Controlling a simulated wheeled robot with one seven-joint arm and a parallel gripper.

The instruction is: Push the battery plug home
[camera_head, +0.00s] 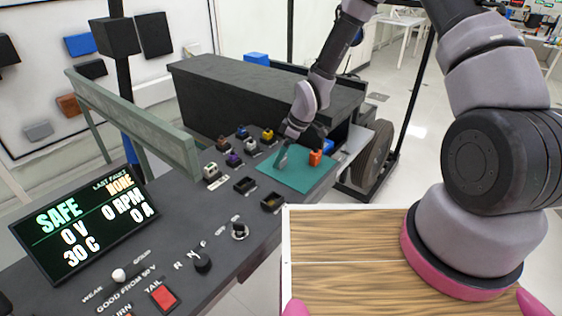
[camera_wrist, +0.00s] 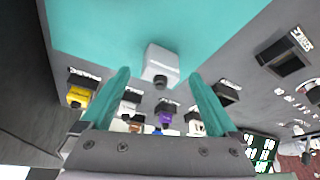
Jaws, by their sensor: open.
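My gripper (camera_head: 282,160) is low over the teal mat (camera_head: 300,178) on the dark console. In the wrist view its teal fingers (camera_wrist: 160,76) are apart, on either side of a pale grey plug (camera_wrist: 161,58) on the mat. An orange plug (camera_head: 316,158) stands on the mat to the right of my gripper. Coloured plugs sit in sockets left of the mat, among them a yellow one (camera_head: 267,134) and a purple one (camera_head: 233,159). Two dark sockets (camera_head: 245,185) (camera_head: 272,202) look empty. Which plug is the battery's, I cannot tell.
A green-grey rail (camera_head: 135,118) and a black box (camera_head: 260,100) stand behind the plugs. A red button (camera_head: 163,298) and knobs (camera_head: 203,262) lie at the front.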

